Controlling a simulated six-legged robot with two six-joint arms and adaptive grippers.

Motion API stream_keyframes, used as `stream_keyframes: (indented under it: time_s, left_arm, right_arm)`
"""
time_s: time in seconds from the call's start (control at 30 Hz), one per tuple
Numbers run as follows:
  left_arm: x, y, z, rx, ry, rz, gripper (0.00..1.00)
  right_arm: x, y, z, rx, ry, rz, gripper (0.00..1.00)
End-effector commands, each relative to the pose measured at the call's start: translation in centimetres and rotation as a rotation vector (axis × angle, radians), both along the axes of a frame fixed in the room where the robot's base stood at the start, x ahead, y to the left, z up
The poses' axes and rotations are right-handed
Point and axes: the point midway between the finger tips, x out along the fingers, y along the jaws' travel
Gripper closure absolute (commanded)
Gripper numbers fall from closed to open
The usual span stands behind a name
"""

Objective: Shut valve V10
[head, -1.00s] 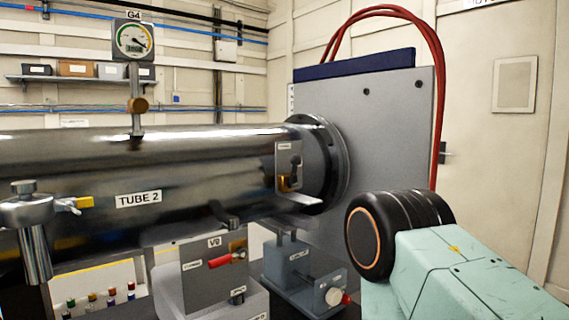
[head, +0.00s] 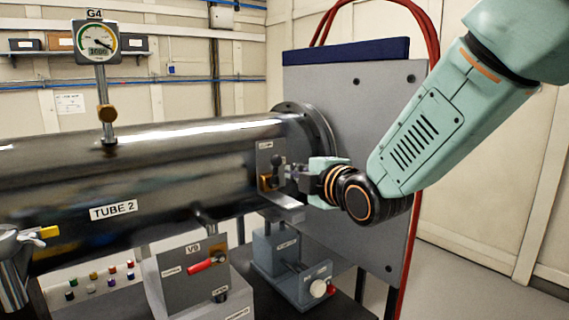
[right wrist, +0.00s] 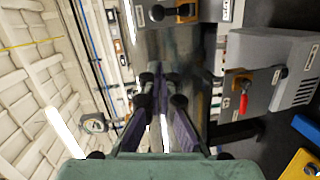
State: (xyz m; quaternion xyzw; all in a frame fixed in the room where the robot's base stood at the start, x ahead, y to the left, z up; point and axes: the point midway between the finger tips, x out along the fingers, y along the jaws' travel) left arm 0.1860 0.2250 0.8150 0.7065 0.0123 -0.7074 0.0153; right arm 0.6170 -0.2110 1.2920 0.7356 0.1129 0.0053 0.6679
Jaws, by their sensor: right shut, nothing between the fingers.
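No label that I can read says V10. A small grey plate (head: 264,160) with a black knob and a brass-coloured part is at the right end of the dark tube (head: 150,165); its label is too small to read. My right gripper (head: 292,173) is shut and empty, its tips close to the right side of this plate. I cannot tell whether they touch it. In the right wrist view the shut fingers (right wrist: 160,80) point at the tube, and a plate with a black knob (right wrist: 182,12) shows at the top. My left gripper is not in view.
A valve panel with a red handle (head: 207,264) stands below the tube, its label perhaps V9. A grey box with a white-and-red knob (head: 318,288) is right of it. A gauge marked G4 (head: 98,40) stands on the tube. A large grey plate (head: 365,130) rises behind my gripper.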

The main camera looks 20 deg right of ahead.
Motion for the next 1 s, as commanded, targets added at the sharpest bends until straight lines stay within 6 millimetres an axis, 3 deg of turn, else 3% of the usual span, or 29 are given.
stream_keyframes:
  time_s: [0.13, 0.33, 0.9, 1.0]
  left_arm:
    - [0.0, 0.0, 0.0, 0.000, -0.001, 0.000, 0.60]
    - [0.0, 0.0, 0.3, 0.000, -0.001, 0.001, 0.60]
    - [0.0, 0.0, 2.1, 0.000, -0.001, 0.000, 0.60]
    - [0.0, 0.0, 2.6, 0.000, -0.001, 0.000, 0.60]
  right_arm:
    - [-0.1, 0.4, 0.0, -0.111, -0.021, 0.019, 1.00]
    - [1.0, 0.8, -0.2, -0.135, -0.023, 0.023, 1.00]
    - [9.7, 2.0, -1.5, -0.128, -0.022, 0.022, 1.00]
    - [11.0, 1.0, -1.6, -0.125, -0.020, 0.019, 1.00]
